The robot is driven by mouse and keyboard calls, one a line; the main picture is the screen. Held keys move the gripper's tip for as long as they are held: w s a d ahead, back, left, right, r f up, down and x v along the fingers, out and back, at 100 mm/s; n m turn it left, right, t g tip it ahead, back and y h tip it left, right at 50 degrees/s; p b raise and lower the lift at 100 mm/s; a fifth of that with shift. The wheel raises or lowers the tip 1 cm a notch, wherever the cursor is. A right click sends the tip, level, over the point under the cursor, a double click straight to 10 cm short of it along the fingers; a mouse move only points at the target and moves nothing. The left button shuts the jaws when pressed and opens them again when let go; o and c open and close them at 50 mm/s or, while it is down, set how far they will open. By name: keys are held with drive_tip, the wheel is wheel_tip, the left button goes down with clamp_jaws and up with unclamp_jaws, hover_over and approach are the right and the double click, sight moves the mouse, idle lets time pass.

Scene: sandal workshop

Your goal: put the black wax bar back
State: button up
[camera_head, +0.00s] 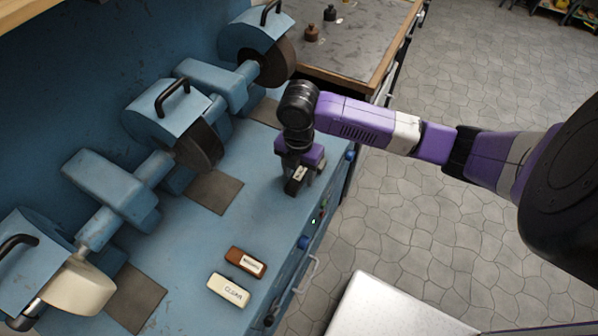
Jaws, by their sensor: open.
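The black wax bar (294,186) appears as a small dark block with a pale label on the blue bench top (262,212), near the bench's front edge. My gripper (300,184) points down over it, with its fingers open at either side of the bar. The gripper hides part of the bar. I cannot tell whether the fingers touch it. A brown wax bar (245,262) and a cream wax bar (228,289) lie side by side, nearer the bottom of the picture.
Blue grinding machines with wheels (200,145) line the back of the bench. Dark mats (215,191) lie below them.

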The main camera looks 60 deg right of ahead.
sight(299, 175)
wheel_tip(299, 175, up, 12)
drive_tip(key=b, duration=0.1)
drive_tip(key=shift+r+b, duration=0.15)
drive_tip(key=shift+b, duration=0.15)
idle(0.7)
